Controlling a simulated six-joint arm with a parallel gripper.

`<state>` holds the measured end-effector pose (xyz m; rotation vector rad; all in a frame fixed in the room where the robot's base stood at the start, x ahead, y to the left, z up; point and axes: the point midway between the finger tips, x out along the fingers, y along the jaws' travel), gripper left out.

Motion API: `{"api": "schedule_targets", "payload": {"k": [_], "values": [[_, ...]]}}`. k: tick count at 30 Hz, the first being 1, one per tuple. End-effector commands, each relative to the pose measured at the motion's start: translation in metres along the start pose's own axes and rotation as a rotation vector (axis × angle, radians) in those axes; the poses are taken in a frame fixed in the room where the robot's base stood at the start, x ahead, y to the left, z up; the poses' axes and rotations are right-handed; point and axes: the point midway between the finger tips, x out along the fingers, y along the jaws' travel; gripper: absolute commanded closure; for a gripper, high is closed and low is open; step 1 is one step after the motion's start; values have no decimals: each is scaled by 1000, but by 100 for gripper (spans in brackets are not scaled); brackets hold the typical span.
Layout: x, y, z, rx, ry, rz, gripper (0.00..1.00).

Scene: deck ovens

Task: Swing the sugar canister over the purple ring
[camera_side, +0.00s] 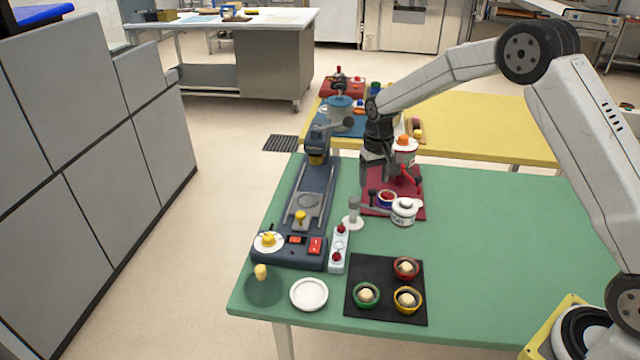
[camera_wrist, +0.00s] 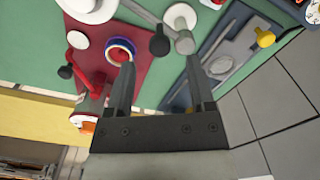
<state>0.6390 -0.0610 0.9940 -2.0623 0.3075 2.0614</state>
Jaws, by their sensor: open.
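The sugar canister (camera_side: 404,211) is white with a lid and sits at the front right edge of the red board (camera_side: 415,205). A grey bar seems to link it to a short post with a round white base (camera_side: 353,222). The canister is partly cut off in the wrist view (camera_wrist: 85,8). The purple ring (camera_side: 387,198) lies on the board behind and left of the canister, not under it; it shows as a blue-purple ring in the wrist view (camera_wrist: 120,50). My gripper (camera_side: 373,184) is open and empty, pointing down near the board's left side. A black knob (camera_wrist: 159,46) shows between its fingertips (camera_wrist: 160,62).
A white dispenser with an orange top (camera_side: 404,148) and red lever stands close right of my gripper. A dark blue machine (camera_side: 318,190) is to the left. A black mat (camera_side: 358,312) with several small bowls and a white plate (camera_side: 309,294) are in front. The green table's right side is clear.

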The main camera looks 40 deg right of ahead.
Motion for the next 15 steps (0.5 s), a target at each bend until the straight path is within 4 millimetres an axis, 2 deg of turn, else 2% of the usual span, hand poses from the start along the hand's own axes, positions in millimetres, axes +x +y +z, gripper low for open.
{"api": "schedule_targets", "payload": {"k": [6,15], "values": [[24,0,0,0,-2,0,30],[33,0,0,0,0,0,30]]}}
